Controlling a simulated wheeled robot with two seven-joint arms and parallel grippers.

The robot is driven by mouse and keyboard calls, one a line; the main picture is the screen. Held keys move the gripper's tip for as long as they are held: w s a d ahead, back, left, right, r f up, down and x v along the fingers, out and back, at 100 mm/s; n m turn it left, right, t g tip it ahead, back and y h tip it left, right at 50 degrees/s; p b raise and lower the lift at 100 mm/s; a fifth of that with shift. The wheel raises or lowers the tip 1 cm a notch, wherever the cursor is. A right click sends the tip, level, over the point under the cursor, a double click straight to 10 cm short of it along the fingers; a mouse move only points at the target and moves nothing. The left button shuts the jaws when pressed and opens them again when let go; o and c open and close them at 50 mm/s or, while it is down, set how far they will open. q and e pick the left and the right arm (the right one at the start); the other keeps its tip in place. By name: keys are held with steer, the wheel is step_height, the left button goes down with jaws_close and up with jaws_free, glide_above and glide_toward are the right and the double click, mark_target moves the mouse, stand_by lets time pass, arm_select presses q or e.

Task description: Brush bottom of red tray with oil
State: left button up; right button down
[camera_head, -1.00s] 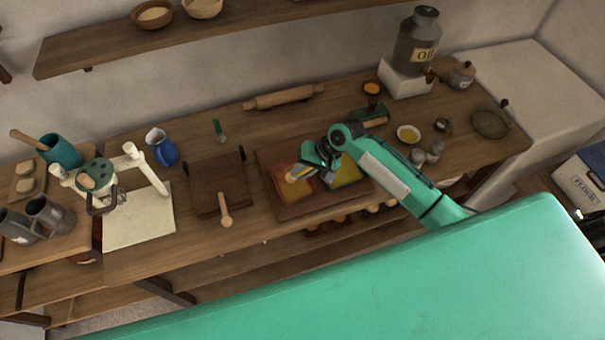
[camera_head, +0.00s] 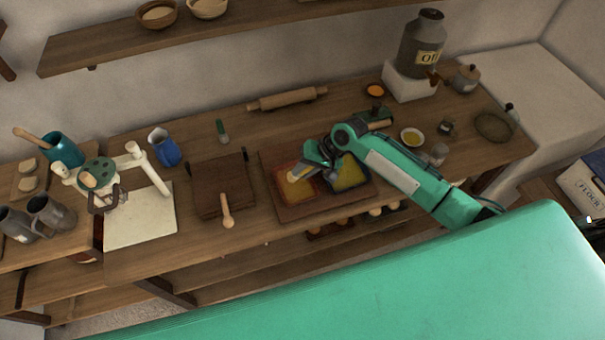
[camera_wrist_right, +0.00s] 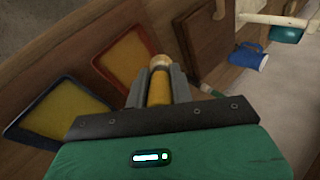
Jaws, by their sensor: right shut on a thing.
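The red tray (camera_head: 299,199) lies on a dark wooden board (camera_head: 292,215) on the bench. Its rim and yellowish bottom also show in the right wrist view (camera_wrist_right: 103,68). The blue tray (camera_head: 364,184) lies to its right on the same board. My right gripper (camera_head: 310,172) is over the red tray, shut on a wooden-handled thing (camera_wrist_right: 160,85), seemingly the brush. Its round pale end shows between the fingers in the wrist view. I see no bristles and cannot tell whether it touches the tray. My left gripper is not in view.
The oil can (camera_head: 420,45) stands on a white block behind. A brown board (camera_head: 209,174) lies left of the trays. A rolling pin (camera_head: 287,99) lies at the back.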

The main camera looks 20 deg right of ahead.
steer(key=d+f+b, duration=0.1)
steer(key=f+b, duration=0.1)
steer(key=b, duration=0.1)
steer(key=d+f+b, duration=0.2)
steer(key=f, duration=0.1)
steer(key=d+f+b, duration=0.1)
steer(key=f+b, duration=0.2)
steer(key=shift+d+b, duration=0.2)
steer(key=shift+b, duration=0.1)
stand_by(0.3)
steer(key=shift+f, duration=0.6)
stand_by(0.6)
